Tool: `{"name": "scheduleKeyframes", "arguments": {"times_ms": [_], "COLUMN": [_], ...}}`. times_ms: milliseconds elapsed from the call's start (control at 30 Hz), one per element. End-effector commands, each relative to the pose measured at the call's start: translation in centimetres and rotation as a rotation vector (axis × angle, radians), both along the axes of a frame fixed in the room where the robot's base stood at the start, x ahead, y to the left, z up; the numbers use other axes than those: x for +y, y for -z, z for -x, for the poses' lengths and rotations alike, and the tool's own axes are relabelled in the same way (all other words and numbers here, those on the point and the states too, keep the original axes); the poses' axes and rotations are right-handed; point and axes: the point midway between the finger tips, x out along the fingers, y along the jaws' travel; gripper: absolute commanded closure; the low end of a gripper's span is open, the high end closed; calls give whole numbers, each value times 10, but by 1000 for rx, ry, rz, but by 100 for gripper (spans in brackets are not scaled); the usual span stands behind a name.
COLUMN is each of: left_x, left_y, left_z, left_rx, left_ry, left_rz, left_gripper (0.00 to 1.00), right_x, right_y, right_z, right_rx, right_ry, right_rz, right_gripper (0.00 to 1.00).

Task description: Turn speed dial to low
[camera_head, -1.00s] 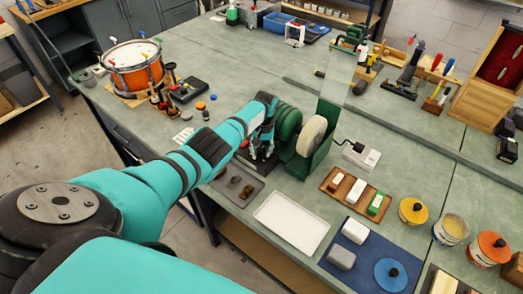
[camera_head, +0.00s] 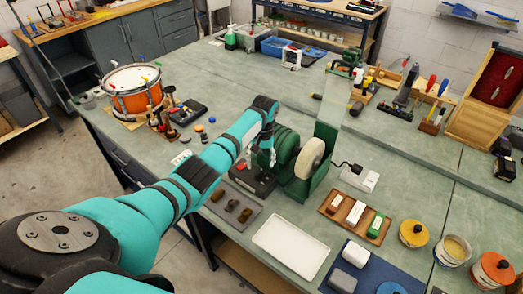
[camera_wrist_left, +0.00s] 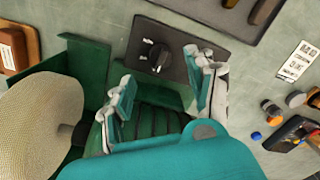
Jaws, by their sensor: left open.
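The speed dial (camera_wrist_left: 157,55) is a black round knob with a light mark, on a dark control box (camera_wrist_left: 180,38) in the left wrist view. The box also shows in front of the green buffing machine (camera_head: 303,180) in the head view (camera_head: 250,181). My left gripper (camera_wrist_left: 163,88) is open and empty, its fingers spread apart. In the wrist view, the dial appears beyond the fingertips, between their directions, apart from both. In the head view my left gripper (camera_head: 262,150) hangs above the box. The dial is too small to read there. My right gripper is out of view.
The pale buffing wheel (camera_wrist_left: 40,115) and green housing are close beside the gripper. A dark tray (camera_head: 234,206) with small pieces and a white tray (camera_head: 291,247) lie in front. A drum (camera_head: 133,92) stands at the left.

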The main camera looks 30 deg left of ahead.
Motion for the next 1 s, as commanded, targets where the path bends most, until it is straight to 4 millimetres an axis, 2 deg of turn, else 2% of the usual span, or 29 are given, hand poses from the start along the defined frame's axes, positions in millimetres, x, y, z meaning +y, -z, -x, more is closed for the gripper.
{"name": "scheduleKeyframes", "arguments": {"times_ms": [33,133,333,900,1000], "left_x": [0,-1,-2,-2,-6], "left_y": [-11,-29,-50,-53,-47], "left_z": [-1,-1,-1,-1,2], "left_rx": [-4,-3,0,0,1], "left_ry": [1,0,-1,-1,15], "left_rz": [0,-1,0,-1,-3], "left_gripper": [44,44,44,44,44], "right_x": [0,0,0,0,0], "right_y": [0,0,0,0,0], "right_z": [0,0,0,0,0], "right_rx": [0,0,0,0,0], "right_ry": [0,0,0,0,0], "right_rz": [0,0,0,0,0], "right_gripper": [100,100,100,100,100]}}
